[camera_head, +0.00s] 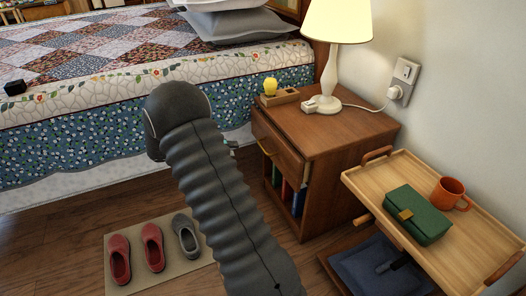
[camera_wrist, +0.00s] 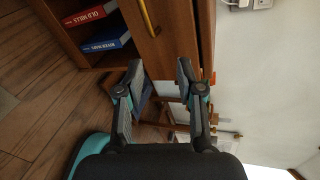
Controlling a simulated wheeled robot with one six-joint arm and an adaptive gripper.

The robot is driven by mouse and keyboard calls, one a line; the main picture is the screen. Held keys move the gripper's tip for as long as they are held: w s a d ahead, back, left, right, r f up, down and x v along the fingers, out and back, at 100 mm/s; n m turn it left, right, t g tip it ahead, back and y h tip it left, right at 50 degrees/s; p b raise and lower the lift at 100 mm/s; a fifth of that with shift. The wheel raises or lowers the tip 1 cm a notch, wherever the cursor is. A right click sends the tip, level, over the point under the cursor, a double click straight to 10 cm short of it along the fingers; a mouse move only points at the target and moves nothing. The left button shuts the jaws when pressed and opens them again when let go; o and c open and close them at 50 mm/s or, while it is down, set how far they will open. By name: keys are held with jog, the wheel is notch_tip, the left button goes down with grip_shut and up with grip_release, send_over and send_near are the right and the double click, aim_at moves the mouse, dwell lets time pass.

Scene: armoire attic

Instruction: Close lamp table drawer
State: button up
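The lamp table (camera_head: 345,137) is a brown wooden nightstand beside the bed. Its drawer (camera_head: 283,142) is at the top of the front, with a brass bar handle (camera_head: 264,149). From here I cannot tell clearly how far the drawer stands out. In the wrist view the drawer front (camera_wrist: 172,40) and handle (camera_wrist: 147,15) are close, at the top of the picture. My gripper (camera_wrist: 160,75) is open and empty, its two fingers apart below the drawer front in that view. In the head view my arm hides most of the gripper.
A wooden tray stand (camera_head: 465,228) with a green box and mug is at right; shoes lie on a mat (camera_head: 190,262).

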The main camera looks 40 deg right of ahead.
aim_at(264, 149)
jog(key=d+f+n, duration=0.1)
jog(key=d+f, duration=0.1)
jog(key=d, duration=0.2)
jog(key=d+f+n+h, duration=0.1)
jog(key=d+f, duration=0.1)
jog(key=d, duration=0.3)
jog(key=s+d+f+n, duration=0.1)
jog(key=d+f, duration=0.1)
jog(key=d, duration=0.3)
jog(key=shift+d+f+b, duration=0.1)
jog(key=shift+f+b, duration=0.2)
jog(key=shift+b, duration=0.1)
grip_shut()
